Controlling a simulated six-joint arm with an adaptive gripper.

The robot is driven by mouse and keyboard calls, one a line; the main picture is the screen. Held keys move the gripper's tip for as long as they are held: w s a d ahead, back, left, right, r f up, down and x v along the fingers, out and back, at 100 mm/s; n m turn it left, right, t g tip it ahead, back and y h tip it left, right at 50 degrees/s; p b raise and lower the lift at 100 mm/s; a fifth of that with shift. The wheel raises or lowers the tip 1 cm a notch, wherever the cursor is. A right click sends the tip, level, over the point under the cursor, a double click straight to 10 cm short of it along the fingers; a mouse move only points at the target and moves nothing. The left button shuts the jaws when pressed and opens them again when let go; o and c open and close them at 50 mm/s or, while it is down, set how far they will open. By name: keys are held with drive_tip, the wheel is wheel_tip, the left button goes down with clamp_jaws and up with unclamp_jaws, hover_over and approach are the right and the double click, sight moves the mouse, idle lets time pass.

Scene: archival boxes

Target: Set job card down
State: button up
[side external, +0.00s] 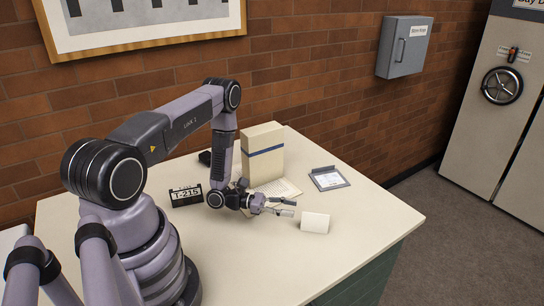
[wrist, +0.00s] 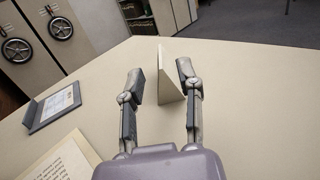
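A folded cream card (side external: 315,222), which I take for the job card, stands tent-like on the table near its front right edge. In the wrist view the card (wrist: 171,76) appears end-on, its near end in line with the space between my fingertips. My gripper (side external: 281,206) is low over the table, just left of the card in the side view. In the wrist view my gripper (wrist: 162,80) has its two fingers spread, with a visible gap on each side of the card. Whether the near end lies inside the fingers or just beyond them, I cannot tell.
Behind my gripper are a tall beige box (side external: 263,151) with a blue band, a printed sheet (side external: 279,188) and a grey-framed board (side external: 329,179) with a paper. A black T-215 sign (side external: 186,196) stands left. The table (side external: 370,225) is clear right of the card.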

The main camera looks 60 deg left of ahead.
drive_tip(key=s+d+r+m+g, duration=0.25)
drive_tip(key=r+m+g, duration=0.2)
drive_tip(key=r, duration=0.35)
drive_tip(key=s+d+r+m+g, duration=0.1)
drive_tip(key=d+r+m+g, duration=0.25)
drive_tip(key=r+m, duration=0.3)
drive_tip(key=s+d+r+m+g, duration=0.2)
drive_tip(key=r+m+g, duration=0.3)
drive_tip(key=r, duration=0.4)
drive_tip(key=s+a+r+m+t+y, duration=0.4)
drive_tip(key=s+r+m+t+y, duration=0.2)
drive_tip(key=s+r+m+y, duration=0.4)
drive_tip(key=s+r+y, duration=0.3)
drive_tip(key=s, duration=0.3)
drive_tip(key=shift+s+a+r+m, duration=0.2)
drive_tip(key=shift+s+r+m, duration=0.1)
drive_tip(key=shift+s+r, duration=0.1)
